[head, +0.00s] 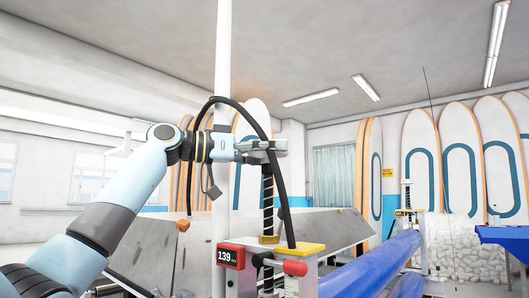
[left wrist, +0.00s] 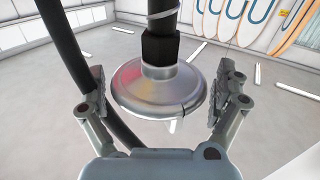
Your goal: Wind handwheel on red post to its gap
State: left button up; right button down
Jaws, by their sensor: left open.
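The handwheel (left wrist: 150,95) is a silver disc with a small dark notch in its rim, at the middle of the left wrist view. It joins a black hub and a spindle, whose dark threaded part (head: 268,188) rises from the machine post in the head view. The post has a red readout (head: 231,256) showing 139 and a red knob (head: 295,268). My left gripper (head: 276,147) is at the spindle's top. In the left wrist view, its open fingers (left wrist: 163,78) stand on either side of the wheel, with gaps visible. In the head view, the gripper mostly hides the wheel.
A white pole (head: 222,130) stands close to the left. Slanted grey panels (head: 330,230) lie behind. Blue rollers (head: 372,264) extend right, toward another post (head: 408,212). Boards line the wall.

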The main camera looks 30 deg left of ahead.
pick_arm(q)
jog(key=v, duration=1.2)
dwell(0.3)
